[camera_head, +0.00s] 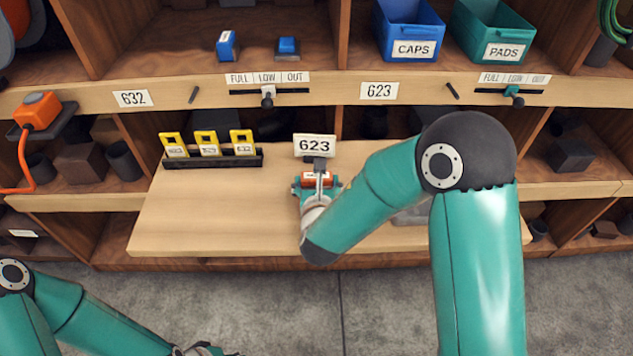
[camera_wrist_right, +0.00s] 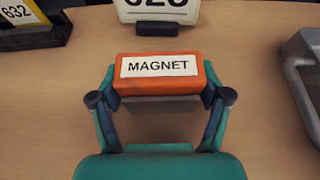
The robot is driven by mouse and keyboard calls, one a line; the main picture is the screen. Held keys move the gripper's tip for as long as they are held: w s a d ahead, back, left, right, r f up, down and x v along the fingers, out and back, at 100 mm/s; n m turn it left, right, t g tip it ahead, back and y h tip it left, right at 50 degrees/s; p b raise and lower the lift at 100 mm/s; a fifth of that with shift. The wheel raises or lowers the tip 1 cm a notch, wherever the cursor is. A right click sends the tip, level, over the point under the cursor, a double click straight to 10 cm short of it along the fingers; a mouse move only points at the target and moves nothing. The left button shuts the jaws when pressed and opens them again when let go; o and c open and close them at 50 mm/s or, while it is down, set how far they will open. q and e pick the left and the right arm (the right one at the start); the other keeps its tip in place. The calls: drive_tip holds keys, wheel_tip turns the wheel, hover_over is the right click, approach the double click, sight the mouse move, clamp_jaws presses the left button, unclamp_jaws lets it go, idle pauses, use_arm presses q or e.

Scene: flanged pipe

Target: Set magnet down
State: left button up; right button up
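The magnet (camera_wrist_right: 160,80) is an orange block with a grey underside and a white MAGNET label. My right gripper (camera_wrist_right: 162,88) has a finger against each end of it. In the head view the magnet (camera_head: 318,178) and right gripper (camera_head: 317,186) are at the wooden shelf board (camera_head: 200,220), just in front of the 623 sign (camera_head: 314,146). The magnet is level and low over the board; I cannot tell whether it touches. My left gripper (camera_head: 205,350) is partly cut off at the bottom edge, and its fingers do not show clearly.
A black rack (camera_head: 212,160) with yellow tags stands at the board's back left. A grey metal tray (camera_wrist_right: 306,75) is to the right, mostly behind my right arm in the head view. The board's left front is clear. Blue CAPS (camera_head: 408,30) and green PADS (camera_head: 495,32) bins stand above.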

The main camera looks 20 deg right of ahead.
drive_tip(key=shift+r, duration=0.1)
drive_tip(key=c, duration=1.1)
